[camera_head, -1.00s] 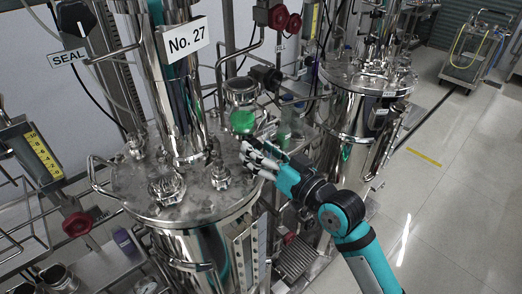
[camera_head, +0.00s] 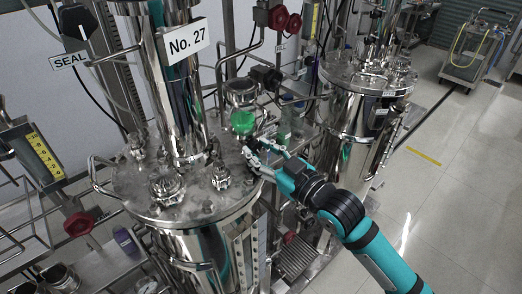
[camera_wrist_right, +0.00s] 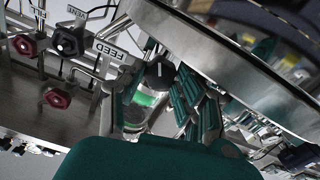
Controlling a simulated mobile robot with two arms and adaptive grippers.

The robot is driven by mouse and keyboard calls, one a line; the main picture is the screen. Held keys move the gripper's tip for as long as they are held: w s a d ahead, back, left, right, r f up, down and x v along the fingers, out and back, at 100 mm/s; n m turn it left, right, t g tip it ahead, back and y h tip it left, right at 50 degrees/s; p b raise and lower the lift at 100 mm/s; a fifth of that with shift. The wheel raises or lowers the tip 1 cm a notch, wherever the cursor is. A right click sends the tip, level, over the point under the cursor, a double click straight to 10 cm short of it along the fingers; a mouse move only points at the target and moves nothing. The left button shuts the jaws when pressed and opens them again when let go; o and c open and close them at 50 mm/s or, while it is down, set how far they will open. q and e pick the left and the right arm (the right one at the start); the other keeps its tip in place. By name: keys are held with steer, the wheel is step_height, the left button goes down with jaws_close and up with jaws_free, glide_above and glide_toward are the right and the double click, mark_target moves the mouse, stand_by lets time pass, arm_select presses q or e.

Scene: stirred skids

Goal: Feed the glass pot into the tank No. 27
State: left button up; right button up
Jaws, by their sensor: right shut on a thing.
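The pot also shows in the right wrist view (camera_wrist_right: 146,101), partly behind a black knob (camera_wrist_right: 160,72) with a white mark, near the FEED label (camera_wrist_right: 107,48). My right gripper (camera_head: 258,150) is just below and right of the pot. My left gripper is out of view.
A second steel tank (camera_head: 365,105) stands behind to the right. Red handwheels (camera_head: 278,17) and pipes crowd the space above the pot. A VENT knob (camera_wrist_right: 68,42) is beside the FEED label.

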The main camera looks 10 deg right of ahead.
steer(key=o, duration=1.1)
steer(key=shift+o, duration=0.2)
steer(key=v, duration=1.2)
